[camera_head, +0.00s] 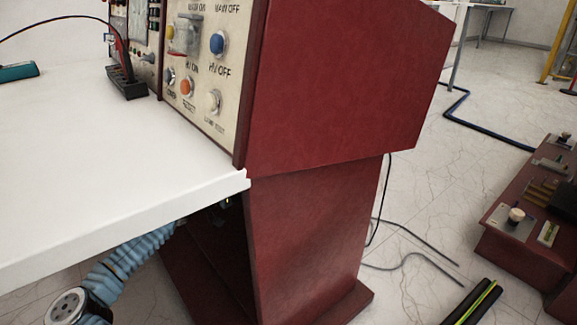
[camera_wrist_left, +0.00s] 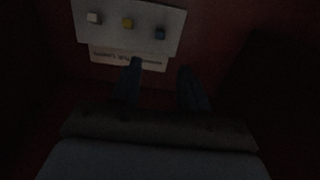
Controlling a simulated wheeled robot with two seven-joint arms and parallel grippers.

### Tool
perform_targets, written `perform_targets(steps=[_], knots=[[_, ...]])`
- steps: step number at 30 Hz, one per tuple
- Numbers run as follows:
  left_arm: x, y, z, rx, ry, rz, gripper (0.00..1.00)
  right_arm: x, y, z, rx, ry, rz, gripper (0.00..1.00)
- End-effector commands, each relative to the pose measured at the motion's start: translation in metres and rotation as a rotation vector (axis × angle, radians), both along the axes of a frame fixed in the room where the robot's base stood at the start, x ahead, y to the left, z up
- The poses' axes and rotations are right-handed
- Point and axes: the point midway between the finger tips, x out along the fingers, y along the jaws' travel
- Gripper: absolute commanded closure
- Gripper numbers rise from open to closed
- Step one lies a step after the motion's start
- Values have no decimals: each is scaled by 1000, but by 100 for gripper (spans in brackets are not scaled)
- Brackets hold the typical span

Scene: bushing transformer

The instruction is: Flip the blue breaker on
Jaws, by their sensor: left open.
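In the dark left wrist view a pale panel (camera_wrist_left: 110,32) carries a row of small switches: white (camera_wrist_left: 93,17), yellow (camera_wrist_left: 127,23) and blue. The blue breaker (camera_wrist_left: 160,34) is the rightmost. Its on or off position is too dark to tell. My left gripper (camera_wrist_left: 160,67) is open and empty, its fingertips below the blue breaker in the picture and apart from it. In the head view my left arm reaches under the table into the dark opening of the red console (camera_head: 345,90); its gripper is hidden there. My right gripper is not in view.
The white table (camera_head: 90,170) stands above my left arm, with its edge close. The console's side wall (camera_head: 310,235) bounds the opening on the right. A button panel (camera_head: 205,60) is above. Cables (camera_head: 415,255) lie on the floor, and a red unit (camera_head: 530,220) stands at right.

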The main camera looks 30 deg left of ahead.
Motion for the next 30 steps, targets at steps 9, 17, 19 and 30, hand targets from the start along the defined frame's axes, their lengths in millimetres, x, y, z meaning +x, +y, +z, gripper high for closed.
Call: perform_targets(steps=[9, 17, 19, 30], knots=[[63, -28, 0, -2, 0, -5, 55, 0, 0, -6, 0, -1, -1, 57], [107, -46, 0, -4, 1, -2, 55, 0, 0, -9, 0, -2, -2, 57], [114, -48, 0, -4, 2, -2, 55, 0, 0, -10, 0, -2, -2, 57], [121, -51, 0, -3, 1, -1, 55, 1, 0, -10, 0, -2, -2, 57]])
